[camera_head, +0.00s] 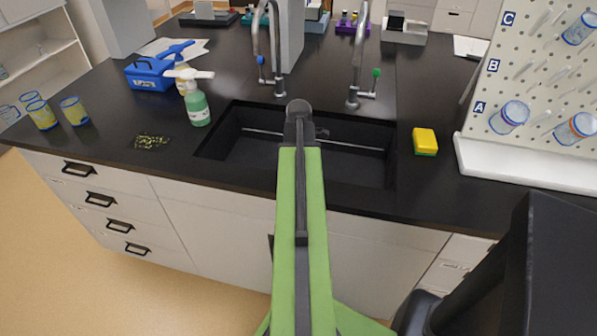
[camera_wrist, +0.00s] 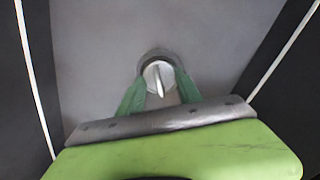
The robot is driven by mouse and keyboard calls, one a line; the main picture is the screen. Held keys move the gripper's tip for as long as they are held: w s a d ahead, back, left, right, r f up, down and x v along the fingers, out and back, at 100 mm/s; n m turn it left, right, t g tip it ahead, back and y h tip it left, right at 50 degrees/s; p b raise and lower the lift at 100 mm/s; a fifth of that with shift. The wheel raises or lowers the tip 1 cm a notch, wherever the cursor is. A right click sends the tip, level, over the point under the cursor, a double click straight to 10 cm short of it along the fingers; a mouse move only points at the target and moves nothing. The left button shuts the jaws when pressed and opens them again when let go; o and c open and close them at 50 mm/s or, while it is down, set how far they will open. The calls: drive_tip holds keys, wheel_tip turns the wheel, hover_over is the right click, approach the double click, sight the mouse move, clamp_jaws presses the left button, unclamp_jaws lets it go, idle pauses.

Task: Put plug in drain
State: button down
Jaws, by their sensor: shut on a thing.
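In the wrist view, the green fingers of my gripper (camera_wrist: 160,92) are closed in on a pale round plug (camera_wrist: 157,72) with a thin upright tab. The plug is at the middle of the grey sink floor (camera_wrist: 90,45). A darker ring, which looks like the drain rim (camera_wrist: 151,53), shows just beyond the plug. I cannot tell whether the plug sits in the drain or just above it. In the head view, my green arm reaches over the black sink (camera_head: 350,168) and hides the drain, plug and fingers.
Two taps (camera_head: 276,55) (camera_head: 357,60) stand behind the sink. A green bottle (camera_head: 198,108) and blue box (camera_head: 151,74) are to the left. A yellow sponge (camera_head: 425,141) and white drying rack (camera_head: 530,165) are to the right. Yellow-filled beakers (camera_head: 73,111) stand far left.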

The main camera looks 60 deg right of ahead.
drive_tip(key=shift+f, duration=0.1)
drive_tip(key=c, duration=0.7)
unclamp_jaws()
wheel_tip(320, 180, up, 20)
drive_tip(key=p, duration=2)
drive_tip(key=shift+w, duration=0.1)
